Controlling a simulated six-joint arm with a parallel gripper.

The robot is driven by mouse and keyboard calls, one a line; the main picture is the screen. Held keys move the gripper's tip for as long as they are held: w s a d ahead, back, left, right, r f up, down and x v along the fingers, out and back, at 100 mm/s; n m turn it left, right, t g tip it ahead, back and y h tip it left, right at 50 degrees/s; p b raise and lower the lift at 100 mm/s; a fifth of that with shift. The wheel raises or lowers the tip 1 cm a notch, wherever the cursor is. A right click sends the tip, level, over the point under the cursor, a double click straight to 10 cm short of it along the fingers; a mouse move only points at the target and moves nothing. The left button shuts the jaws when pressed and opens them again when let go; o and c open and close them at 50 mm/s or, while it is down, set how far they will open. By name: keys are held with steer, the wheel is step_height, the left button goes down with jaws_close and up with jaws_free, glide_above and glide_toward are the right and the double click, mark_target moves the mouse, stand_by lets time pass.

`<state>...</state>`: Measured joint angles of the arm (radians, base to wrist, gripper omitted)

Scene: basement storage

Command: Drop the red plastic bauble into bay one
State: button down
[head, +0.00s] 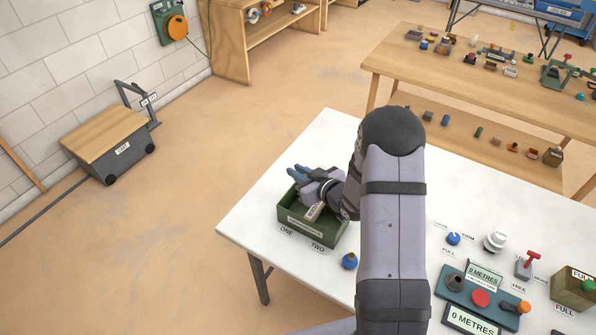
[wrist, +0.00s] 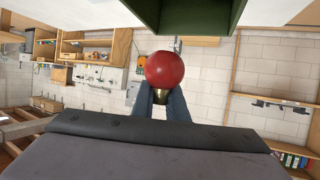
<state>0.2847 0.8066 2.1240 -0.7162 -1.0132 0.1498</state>
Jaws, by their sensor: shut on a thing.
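The red bauble (wrist: 165,69) with a gold cap sits between the blue fingertips of my gripper (wrist: 165,100) in the wrist view. My gripper is shut on it. In the head view my gripper (head: 300,175) is over the back left of a green tray (head: 308,231). The bauble is hidden there. The tray's front edge has the labels ONE (head: 286,231) at left and TWO (head: 317,247) at right. My arm hides the tray's back right. A green wall of the tray (wrist: 190,15) shows at the top of the wrist view.
A small blue ball-like thing (head: 349,261) lies on the white table (head: 262,207) right of the tray. A control panel (head: 484,297) and several labelled knobs stand at the front right. A wooden bench (head: 395,62) with small items is behind.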

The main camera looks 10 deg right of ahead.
steer(key=shift+f+b, duration=1.9)
steer(key=shift+f, duration=0.8)
steer(key=c, duration=1.7)
jaws_free()
steer(key=shift+o, duration=0.2)
steer(key=b+v, duration=0.1)
steer(key=v, duration=0.6)
steer(key=shift+s, duration=0.2)
steer(key=shift+d+r, duration=0.1)
